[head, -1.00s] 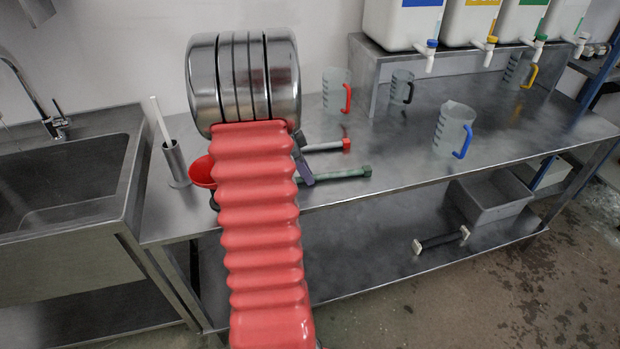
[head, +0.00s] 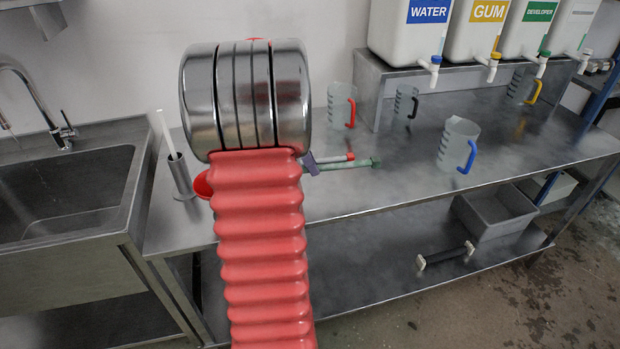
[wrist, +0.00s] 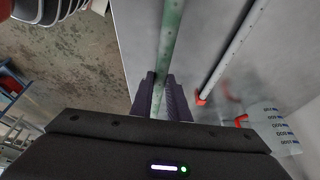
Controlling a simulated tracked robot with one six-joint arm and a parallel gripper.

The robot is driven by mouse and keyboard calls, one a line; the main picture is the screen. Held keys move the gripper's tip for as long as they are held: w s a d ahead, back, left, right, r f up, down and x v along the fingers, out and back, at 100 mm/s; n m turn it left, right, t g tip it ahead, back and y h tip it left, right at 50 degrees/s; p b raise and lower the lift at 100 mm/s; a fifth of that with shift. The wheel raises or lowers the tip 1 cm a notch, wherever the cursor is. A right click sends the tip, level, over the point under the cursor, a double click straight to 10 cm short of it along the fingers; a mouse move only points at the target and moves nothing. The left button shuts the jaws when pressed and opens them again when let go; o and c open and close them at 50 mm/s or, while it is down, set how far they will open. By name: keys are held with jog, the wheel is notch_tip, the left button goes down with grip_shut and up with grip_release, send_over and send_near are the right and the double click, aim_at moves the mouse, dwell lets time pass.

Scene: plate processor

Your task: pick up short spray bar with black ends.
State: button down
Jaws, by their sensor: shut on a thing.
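My gripper (wrist: 161,84) has its dark purple jaws shut on a green bar (wrist: 172,30) in the wrist view. In the head view my arm hides most of the gripper; a purple jaw shows beside the arm. The held bar's green end (head: 375,162) sticks out to the right, seemingly above the table. A grey bar with red ends (wrist: 229,56) lies beside it on the table; one red end (head: 350,156) shows in the head view. No bar with black ends is visible; my arm covers part of the table.
Jugs with red (head: 340,105), black (head: 404,102) and blue (head: 457,145) handles stand on the steel table (head: 400,178). A dark bar with white ends (head: 445,257) and a grey bin (head: 495,213) are on the lower shelf. A sink (head: 65,190) is left; a red funnel (head: 203,184) shows beside my arm.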

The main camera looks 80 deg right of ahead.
notch_tip(320, 180, up, 9)
dwell(0.3)
jog(key=shift+s, duration=0.1)
dwell(0.4)
